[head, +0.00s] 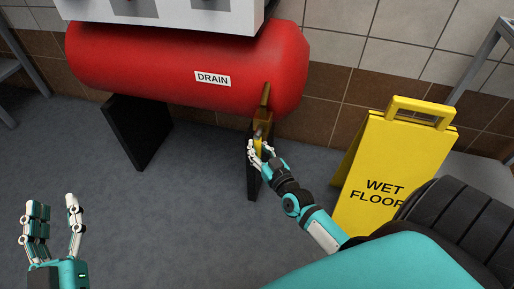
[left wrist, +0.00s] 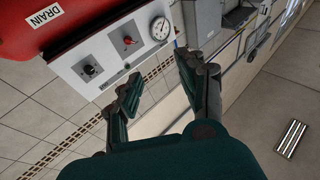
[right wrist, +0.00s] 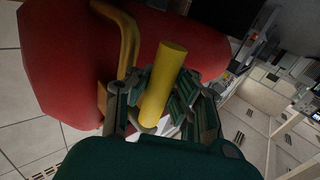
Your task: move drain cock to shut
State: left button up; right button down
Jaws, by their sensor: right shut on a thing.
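The drain cock's yellow lever (right wrist: 165,80) stands between the fingers of my right gripper (right wrist: 160,105) in the right wrist view, and the fingers are closed around it. In the head view my right gripper (head: 260,150) is at the cock's yellow handle (head: 259,143), below the right end of the red tank (head: 185,65). A brass-coloured pipe (head: 265,97) runs down from the tank to it. The cock's body is mostly hidden by the fingers. My left gripper (head: 55,215) is open and empty at the lower left, away from the tank; its spread fingers also show in the left wrist view (left wrist: 155,85).
The tank carries a DRAIN label (head: 213,79) and rests on dark supports (head: 137,132). A yellow wet floor sign (head: 390,170) stands to the right of my right arm. A panel with knobs and a gauge (left wrist: 120,48) is above the tank. The floor at left is clear.

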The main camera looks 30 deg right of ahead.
jog(key=shift+s+a+f, duration=0.1)
jog(key=shift+s+f, duration=0.05)
jog(key=shift+f, duration=0.1)
